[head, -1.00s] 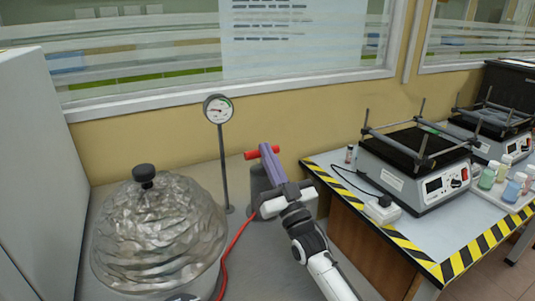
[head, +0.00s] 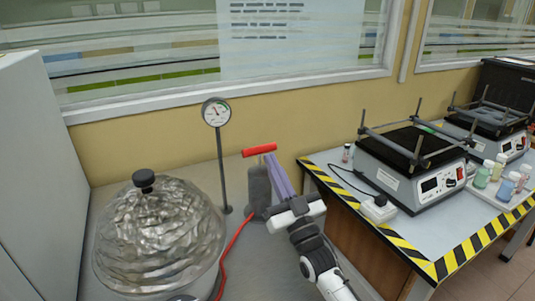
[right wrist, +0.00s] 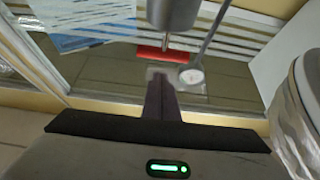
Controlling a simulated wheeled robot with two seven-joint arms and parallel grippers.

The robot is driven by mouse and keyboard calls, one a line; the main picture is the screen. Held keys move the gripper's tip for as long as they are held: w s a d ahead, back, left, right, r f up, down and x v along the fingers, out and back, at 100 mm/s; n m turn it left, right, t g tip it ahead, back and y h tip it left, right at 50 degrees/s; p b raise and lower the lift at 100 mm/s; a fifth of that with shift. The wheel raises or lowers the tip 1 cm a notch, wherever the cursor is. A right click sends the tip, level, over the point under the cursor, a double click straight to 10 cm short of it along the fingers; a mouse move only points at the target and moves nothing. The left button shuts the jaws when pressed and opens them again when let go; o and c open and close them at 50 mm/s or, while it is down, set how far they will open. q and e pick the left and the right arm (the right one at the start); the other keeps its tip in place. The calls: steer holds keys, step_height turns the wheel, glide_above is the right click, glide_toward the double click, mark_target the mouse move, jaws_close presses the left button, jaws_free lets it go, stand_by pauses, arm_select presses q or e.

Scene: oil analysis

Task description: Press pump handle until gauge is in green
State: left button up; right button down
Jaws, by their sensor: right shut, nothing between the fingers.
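The pump has a red T-handle (head: 260,150) above a grey cylinder body (head: 258,186). The round gauge (head: 216,112) stands on a thin post left of the pump; its needle points to the upper left, and a green band shows at the dial's upper right. My right gripper (head: 271,160) is shut and empty, its purple fingers tilted up with the tips close to the handle's right end. I cannot tell whether they touch. My left gripper is out of view.
A clear dome with a crumpled silvery surface (head: 160,235) and a black knob stands left of the pump. A red hose (head: 232,250) runs beside it. A table with striped edges (head: 405,245) holding shaker devices (head: 415,165) stands to the right.

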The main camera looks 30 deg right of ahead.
steer(key=v, duration=0.5)
steer(key=shift+s+b, duration=0.3)
steer(key=shift+b, duration=0.05)
stand_by(0.7)
steer(key=shift+w+r, duration=0.15)
steer(key=shift+r, duration=1.45)
